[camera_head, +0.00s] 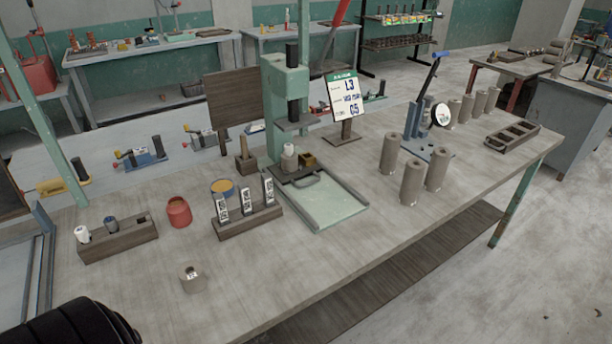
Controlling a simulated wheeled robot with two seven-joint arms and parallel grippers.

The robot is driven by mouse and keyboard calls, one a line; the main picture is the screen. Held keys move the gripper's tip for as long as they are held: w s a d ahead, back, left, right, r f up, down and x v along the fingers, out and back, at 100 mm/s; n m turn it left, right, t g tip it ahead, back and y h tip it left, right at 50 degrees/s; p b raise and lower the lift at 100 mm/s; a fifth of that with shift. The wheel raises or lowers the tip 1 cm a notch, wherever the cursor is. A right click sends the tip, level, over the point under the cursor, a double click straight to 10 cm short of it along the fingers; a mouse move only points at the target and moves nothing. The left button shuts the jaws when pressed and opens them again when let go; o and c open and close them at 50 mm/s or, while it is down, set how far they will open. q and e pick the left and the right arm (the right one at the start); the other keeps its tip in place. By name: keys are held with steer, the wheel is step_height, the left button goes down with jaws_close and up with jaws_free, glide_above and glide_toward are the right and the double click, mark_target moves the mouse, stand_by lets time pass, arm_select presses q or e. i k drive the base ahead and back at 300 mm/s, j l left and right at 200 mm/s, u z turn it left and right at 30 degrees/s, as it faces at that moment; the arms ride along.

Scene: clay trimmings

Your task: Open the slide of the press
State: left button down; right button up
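The press (274,120) is a pale green column with a dark ram, standing on the grey workbench. At its foot is the slide (308,190), a dark plate with a bar handle on its front edge. The plate sits at the rear of a pale green tray-like track (328,208), whose front part is bare. A small whitish cylinder (289,158) and a brass-coloured block (308,160) stand at the press foot behind the handle. Neither gripper is in view. A black rounded part at the bottom left looks like my own arm.
A dark rack with labelled tags (247,221) stands just left of the track. A red jar (179,212), a wooden holder (118,239) and a small grey clay piece (192,279) are further left. Several clay cylinders (411,182) stand right.

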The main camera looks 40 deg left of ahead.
mark_target(308, 166)
steer(key=i+u, duration=0.25)
steer(key=u, duration=0.15)
steer(key=i+l+u, duration=0.15)
steer(key=u, duration=0.2)
steer(key=i, duration=0.1)
